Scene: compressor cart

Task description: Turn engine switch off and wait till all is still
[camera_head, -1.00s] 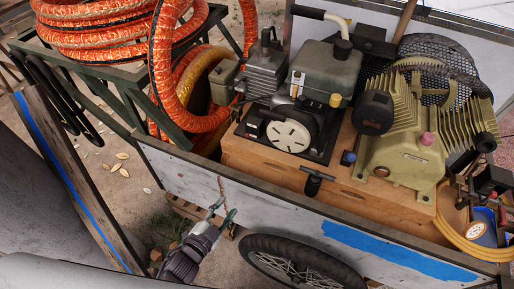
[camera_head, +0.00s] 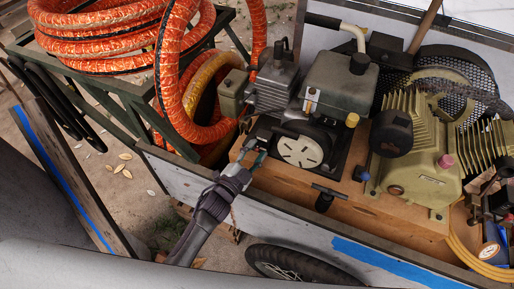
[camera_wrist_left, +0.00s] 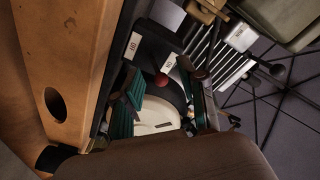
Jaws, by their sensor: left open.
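The engine (camera_head: 298,120) sits on the wooden base in the cart, with a round white starter cover (camera_head: 300,150) at its front. My left gripper (camera_head: 256,153) is at the engine's lower left, next to the white cover. In the left wrist view my open left gripper (camera_wrist_left: 165,100) has its green-padded fingers apart. A red round knob (camera_wrist_left: 161,80) shows between and beyond them, near two small white labels (camera_wrist_left: 132,46). I take the knob to be the engine switch; contact with it cannot be told. In the head view the gripper hides that spot. My right gripper is not in view.
The cart's side wall (camera_head: 285,215) runs under my left arm. A ribbed compressor (camera_head: 418,150) and a black T-handle (camera_head: 326,196) stand to the right. Orange hose (camera_head: 190,100) hangs close on the left. A wooden board (camera_wrist_left: 75,65) lies left of the gripper in the wrist view.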

